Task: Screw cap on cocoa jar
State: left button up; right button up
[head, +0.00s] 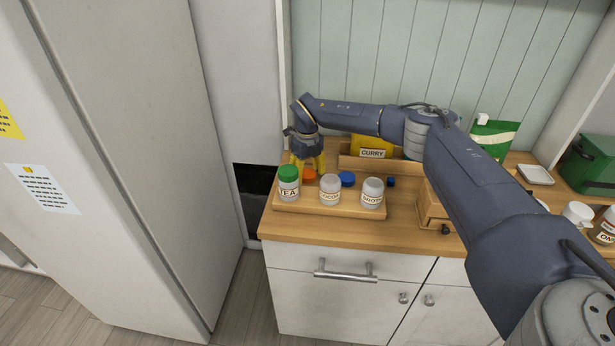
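The cocoa jar (330,191) stands upright and without a cap in the middle of a wooden tray (311,209). A tea jar (288,188) with a green cap is to its left, and another uncapped jar (372,194) is to its right. Behind the jars lie an orange cap (309,175), a blue cap (347,179) and a small dark blue cap (391,182). My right gripper (307,167) points down behind the tea jar, its yellow fingers around or just behind the orange cap. The tea jar partly hides them, so its grip is unclear. My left gripper is out of view.
A yellow curry pack (372,147) stands behind a wooden ledge at the back. A wooden box (431,208) is right of the tray, partly behind my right arm. A green box (592,163) and more jars are far right. A tall white cabinet (130,120) is at left.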

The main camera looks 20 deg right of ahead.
aim_at(307, 173)
jog(key=c, duration=0.8)
jog(key=shift+o, duration=0.2)
jog(key=shift+r, duration=0.15)
notch_tip(307, 173, up, 20)
dwell(0.5)
